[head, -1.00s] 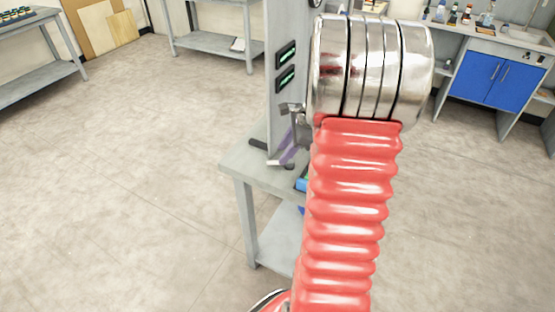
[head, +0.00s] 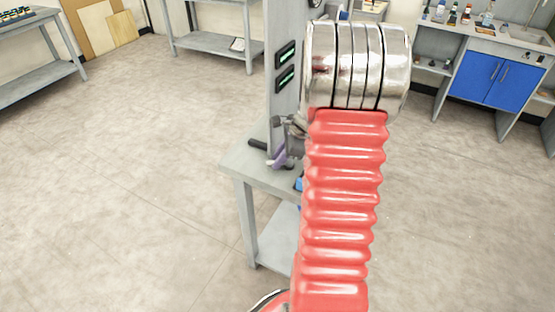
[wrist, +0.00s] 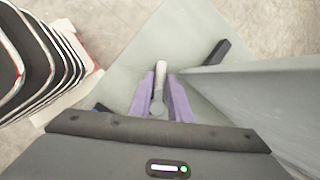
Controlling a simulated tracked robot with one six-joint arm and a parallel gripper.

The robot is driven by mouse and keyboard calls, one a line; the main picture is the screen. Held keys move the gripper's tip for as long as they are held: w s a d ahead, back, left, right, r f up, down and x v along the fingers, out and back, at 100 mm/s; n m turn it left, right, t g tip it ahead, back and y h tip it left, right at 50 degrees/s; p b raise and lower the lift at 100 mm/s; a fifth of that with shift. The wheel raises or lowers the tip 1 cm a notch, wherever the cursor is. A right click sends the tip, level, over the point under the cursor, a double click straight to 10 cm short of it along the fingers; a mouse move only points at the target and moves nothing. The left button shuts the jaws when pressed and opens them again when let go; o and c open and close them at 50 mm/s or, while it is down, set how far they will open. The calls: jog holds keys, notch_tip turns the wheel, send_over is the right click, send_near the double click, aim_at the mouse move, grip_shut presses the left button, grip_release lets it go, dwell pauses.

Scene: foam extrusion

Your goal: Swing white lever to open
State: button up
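The white lever (wrist: 160,76) shows in the wrist view as a short pale bar with a rounded end, above the grey bench top. My gripper (wrist: 160,92) has two purple fingers, one on each side of the lever. The fingers look apart, with narrow gaps to the lever; I cannot tell whether either one touches it. In the head view my gripper (head: 278,158) is small and low beside the grey column, and the lever there is mostly hidden by it.
A grey upright machine column (head: 284,100) with green displays stands on a grey bench (head: 245,170). A black handle (wrist: 217,52) lies right of the lever in the wrist view. My red arm blocks much of the bench in the head view. The floor left is clear.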

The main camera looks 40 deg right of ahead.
grip_shut()
